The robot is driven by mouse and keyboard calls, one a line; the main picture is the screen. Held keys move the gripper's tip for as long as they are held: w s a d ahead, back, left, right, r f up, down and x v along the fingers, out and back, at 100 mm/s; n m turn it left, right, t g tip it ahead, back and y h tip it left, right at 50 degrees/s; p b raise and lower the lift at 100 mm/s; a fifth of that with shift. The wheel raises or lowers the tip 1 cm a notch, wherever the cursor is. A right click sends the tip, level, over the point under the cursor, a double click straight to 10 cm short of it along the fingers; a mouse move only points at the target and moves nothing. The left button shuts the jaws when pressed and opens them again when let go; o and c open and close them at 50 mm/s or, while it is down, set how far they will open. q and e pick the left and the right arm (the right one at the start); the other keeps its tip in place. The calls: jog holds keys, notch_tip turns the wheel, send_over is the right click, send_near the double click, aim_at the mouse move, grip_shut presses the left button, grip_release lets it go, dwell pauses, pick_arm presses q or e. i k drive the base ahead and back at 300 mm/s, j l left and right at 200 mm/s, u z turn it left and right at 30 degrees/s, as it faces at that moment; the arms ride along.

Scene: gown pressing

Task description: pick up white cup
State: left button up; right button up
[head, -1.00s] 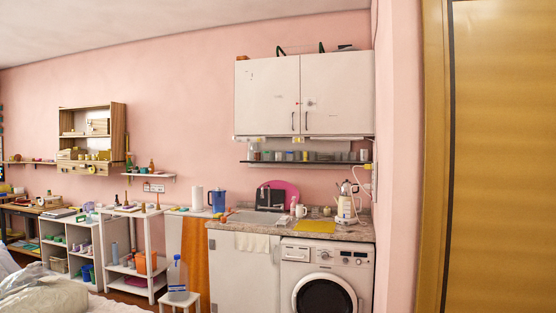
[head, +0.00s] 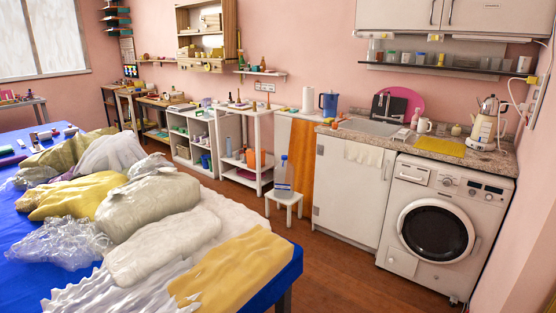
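A white cup (head: 424,125) stands upright on the stone-look counter (head: 484,157), behind a yellow mat (head: 440,146). It is small in the head view, right of a pale bottle-like item (head: 414,119) and left of a small beige pot (head: 456,130). Neither of my grippers is in view.
A white and steel kettle-like appliance (head: 487,126) stands at the counter's right end. A washing machine (head: 435,222) is below. A blue-covered table (head: 284,285) with bagged fabric bundles fills the front left. A small white stool (head: 284,198) stands on open brown floor (head: 340,270).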

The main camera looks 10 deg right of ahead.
aim_at(405, 58)
jog(key=i+l+z, duration=0.25)
jog(key=i+l, duration=0.3)
jog(key=i+l+z, duration=0.2)
jog(key=i+l, duration=0.3)
jog(key=i+l+z, duration=0.25)
jog(key=i+l, duration=0.15)
jog(key=i, duration=0.25)
jog(key=i+j+z, duration=0.25)
jog(key=i, duration=0.35)
jog(key=i+j+z, duration=0.2)
jog(key=i+j, duration=0.2)
jog(key=i, duration=0.2)
jog(key=i+j+z, duration=0.25)
jog(key=i+j, duration=0.2)
jog(key=i, duration=0.1)
